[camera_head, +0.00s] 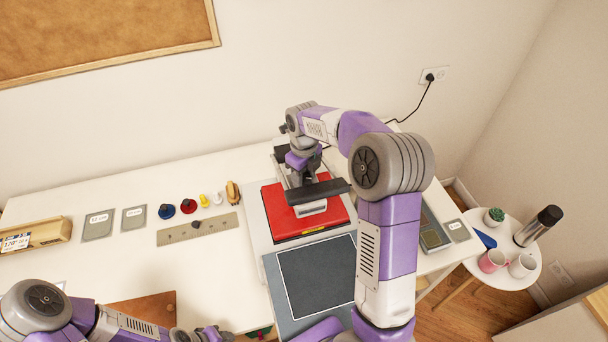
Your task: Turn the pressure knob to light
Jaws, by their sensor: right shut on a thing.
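The heat press (336,218) stands on the white table, with a red plate and a dark arm over it. My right gripper (303,168) is over the top of the press and points down. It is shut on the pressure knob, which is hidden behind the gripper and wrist. I cannot read any mark or setting on the knob. My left gripper (205,334) is low at the bottom edge, away from the press, and only partly in view. I cannot tell whether its fingers are open.
A round side table (505,275) with mugs and a flask (538,226) stands at the right.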

